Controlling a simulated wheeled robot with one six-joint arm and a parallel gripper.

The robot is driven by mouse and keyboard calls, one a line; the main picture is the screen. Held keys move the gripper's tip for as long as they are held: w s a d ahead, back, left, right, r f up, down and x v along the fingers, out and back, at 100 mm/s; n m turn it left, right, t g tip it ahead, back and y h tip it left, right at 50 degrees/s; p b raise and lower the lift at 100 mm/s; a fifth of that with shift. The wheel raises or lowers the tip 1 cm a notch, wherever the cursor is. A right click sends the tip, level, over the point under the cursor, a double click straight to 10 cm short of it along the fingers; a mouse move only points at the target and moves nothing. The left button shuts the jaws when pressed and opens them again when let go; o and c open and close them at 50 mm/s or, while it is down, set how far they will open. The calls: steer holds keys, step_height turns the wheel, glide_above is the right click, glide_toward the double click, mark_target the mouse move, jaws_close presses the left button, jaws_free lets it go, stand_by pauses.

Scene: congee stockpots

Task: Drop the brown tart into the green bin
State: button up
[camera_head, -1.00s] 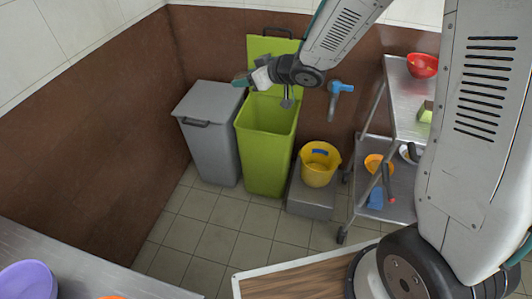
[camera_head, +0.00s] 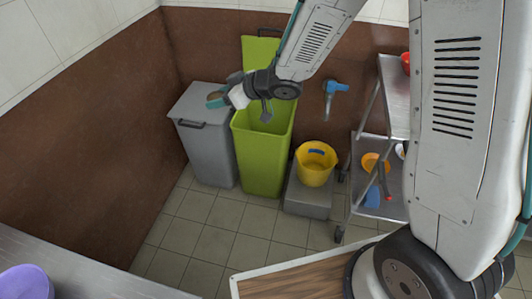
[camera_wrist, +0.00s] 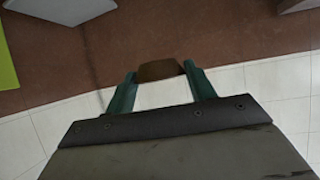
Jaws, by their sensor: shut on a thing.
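The brown tart (camera_wrist: 160,70) is between the two green fingertips of my gripper (camera_wrist: 162,85) in the wrist view. My gripper (camera_head: 216,99) is shut on it. In the head view the tart is small and hard to make out. The green bin (camera_head: 262,162) stands on the floor with its lid (camera_head: 265,55) raised at the back and its top open. My wrist covers part of the bin's opening. My fingertips point left and appear in front of the grey bin's top, left of the green bin's opening.
A closed grey bin (camera_head: 205,152) stands left of the green bin. A yellow bucket (camera_head: 315,167) sits on a grey block (camera_head: 308,197) at its right. A metal cart (camera_head: 385,200) stands further right. A brown wall (camera_head: 85,125) is behind and left.

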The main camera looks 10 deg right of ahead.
steer(key=w+d+f+m+t+h, duration=0.2)
steer(key=w+d+f+m+h, duration=0.1)
steer(key=w+d+f, duration=0.65)
steer(key=w+d+f+m+t+h, duration=0.1)
steer(key=w+d+f+m+h, duration=0.15)
steer(key=w+d+f, duration=0.75)
steer(key=w+d+f+m+t+h, duration=0.25)
steer(key=w+f, duration=0.25)
steer(key=w, duration=0.9)
steer(key=shift+m+g+y, duration=0.25)
steer(key=shift+m+y, duration=0.05)
steer(key=shift+d+f, duration=0.15)
steer(key=shift+f, duration=1.25)
steer(key=shift+d+f, duration=0.15)
steer(key=shift+f, duration=1.25)
steer(key=o, duration=1.1)
steer(key=shift+c, duration=0.2)
steer(key=shift+s, duration=0.1)
